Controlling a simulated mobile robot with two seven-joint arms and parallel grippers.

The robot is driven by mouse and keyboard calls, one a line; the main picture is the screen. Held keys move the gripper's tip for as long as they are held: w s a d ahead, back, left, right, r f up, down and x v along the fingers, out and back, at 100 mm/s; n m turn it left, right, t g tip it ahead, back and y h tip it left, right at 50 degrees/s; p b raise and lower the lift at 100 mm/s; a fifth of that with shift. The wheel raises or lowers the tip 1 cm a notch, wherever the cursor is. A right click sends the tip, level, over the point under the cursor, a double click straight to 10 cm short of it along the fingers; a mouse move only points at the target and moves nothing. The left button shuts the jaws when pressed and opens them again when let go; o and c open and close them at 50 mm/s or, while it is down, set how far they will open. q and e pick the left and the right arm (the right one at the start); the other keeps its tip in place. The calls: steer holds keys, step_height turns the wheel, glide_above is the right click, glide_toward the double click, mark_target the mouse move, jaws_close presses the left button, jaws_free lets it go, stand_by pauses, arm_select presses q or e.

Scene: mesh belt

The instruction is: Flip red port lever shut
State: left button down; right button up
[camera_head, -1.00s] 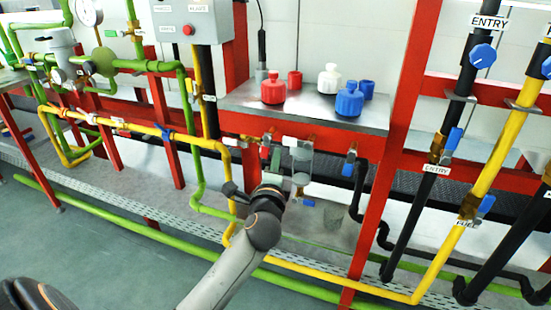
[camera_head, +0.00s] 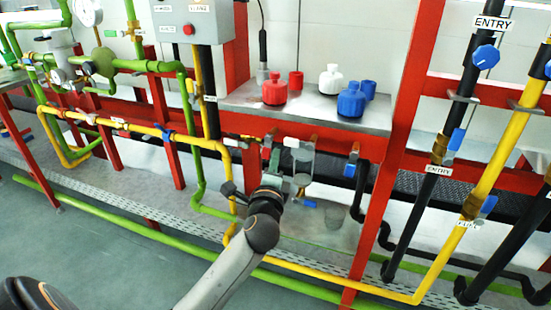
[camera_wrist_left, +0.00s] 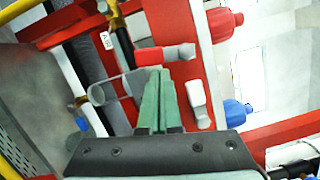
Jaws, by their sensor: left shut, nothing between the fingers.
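The red port lever (camera_head: 267,140) is on the red rail below the shelf. In the left wrist view the red lever (camera_wrist_left: 150,55) lies roughly level, with a grey piece at its right end. A white lever (camera_head: 290,142) is beside it, and it also shows in the left wrist view (camera_wrist_left: 197,102). My left gripper (camera_head: 276,157) is in front of the rail, just below the red lever. Its green fingers (camera_wrist_left: 158,72) are shut together and empty, with the tips at the red lever's lower edge. Whether they touch it I cannot tell. My right gripper is out of view.
A blue-handled valve (camera_head: 352,160) is right of the gripper. The shelf (camera_head: 315,108) above holds a red bottle (camera_head: 273,90), a white bottle (camera_head: 329,80) and a blue bottle (camera_head: 350,100). A clear glass (camera_wrist_left: 115,88) is close to the fingers. A red post (camera_head: 395,145) stands right.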

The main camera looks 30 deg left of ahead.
mark_target(265, 153)
arm_select(q)
steer(key=shift+a+f+m+p, duration=0.15)
steer(key=shift+a+m+p, duration=0.2)
steer(key=shift+m, duration=0.65)
steer(key=shift+s+a+f+m+t+p, duration=0.1)
steer(key=shift+a+m+t+p, duration=0.15)
steer(key=shift+m, duration=0.4)
steer(key=shift+s+a+m+t+p, duration=0.1)
steer(key=shift+a+m+t, duration=0.2)
steer(key=shift+m, duration=0.35)
steer(key=m, duration=0.1)
steer(key=a+m+t, duration=0.1)
steer(key=m, duration=0.1)
steer(key=shift+s+m+h+p, duration=0.1)
steer(key=shift+m+h+p, duration=0.2)
steer(key=a+m+h, duration=0.1)
steer(key=m, duration=0.2)
steer(key=a+r+m+t+h+p, duration=0.1)
steer(key=m, duration=0.3)
steer(key=a+m+h+p, duration=0.1)
steer(key=m, duration=0.2)
steer(key=shift+s+r+m+t, duration=0.25)
steer(key=shift+s+r+m, duration=0.05)
steer(key=shift+s, duration=0.05)
